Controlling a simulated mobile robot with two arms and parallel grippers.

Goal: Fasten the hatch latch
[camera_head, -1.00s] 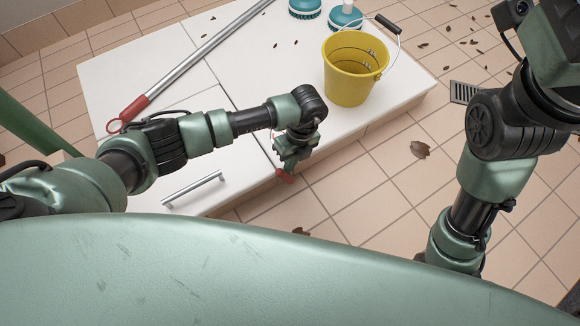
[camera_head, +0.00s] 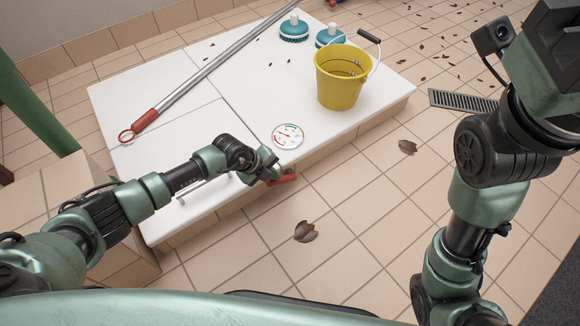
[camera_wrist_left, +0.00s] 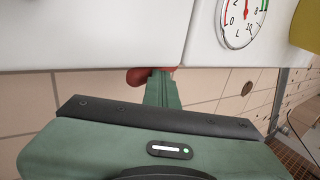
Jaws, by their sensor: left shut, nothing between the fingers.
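The hatch looks to be the white front-left panel (camera_head: 165,150), with a metal bar handle (camera_head: 190,191). It lies flat, flush with the white panels around it. A red latch handle (camera_head: 284,180) is at the front edge, right of that panel and below the gauge. My left gripper (camera_head: 271,173) is shut and empty beside the red handle, at the front edge. In the left wrist view, the red handle (camera_wrist_left: 137,77) shows just behind the narrow green fingers (camera_wrist_left: 160,88), partly hidden by them; I cannot tell whether they touch. The right gripper is out of view.
A round dial gauge (camera_head: 288,136) is on the white top. A yellow bucket (camera_head: 340,90), two teal brushes (camera_head: 293,30) and a red-ended pole (camera_head: 205,72) rest there too. The tiled floor in front (camera_head: 340,200) is mostly clear, with scattered leaves and a drain grate (camera_head: 462,100).

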